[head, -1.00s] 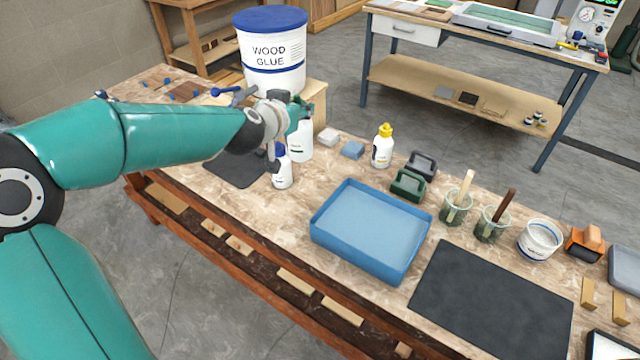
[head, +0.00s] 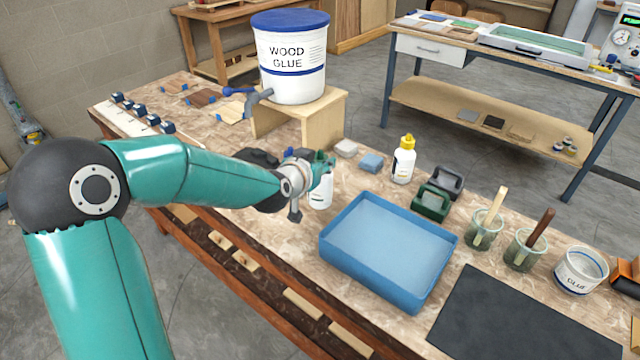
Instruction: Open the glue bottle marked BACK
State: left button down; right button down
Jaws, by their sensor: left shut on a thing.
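My left gripper (head: 303,186) is at the near-middle of the bench, its grey fingers beside a white bottle (head: 321,193) with green at its top. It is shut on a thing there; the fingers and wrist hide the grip. No BACK marking is readable. A small blue spot (head: 287,152) shows behind the wrist; I cannot tell whether it is a bottle cap. Another white bottle (head: 403,165) with a yellow cap stands upright farther right, apart from the gripper. My right gripper is not in view.
A blue tray (head: 388,250) lies right of the gripper. A wood glue bucket (head: 292,75) stands on a wooden stand (head: 318,120) behind. Sponges, green and dark blocks, brush cups (head: 486,228) and a dark mat (head: 510,320) occupy the right side.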

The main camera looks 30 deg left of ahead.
pick_arm(q)
jog(key=shift+f, duration=2.3)
jog(key=c, duration=0.8)
grip_release()
jog(key=shift+f, duration=0.1)
jog(key=b+v, duration=0.1)
jog(key=v, duration=1.1)
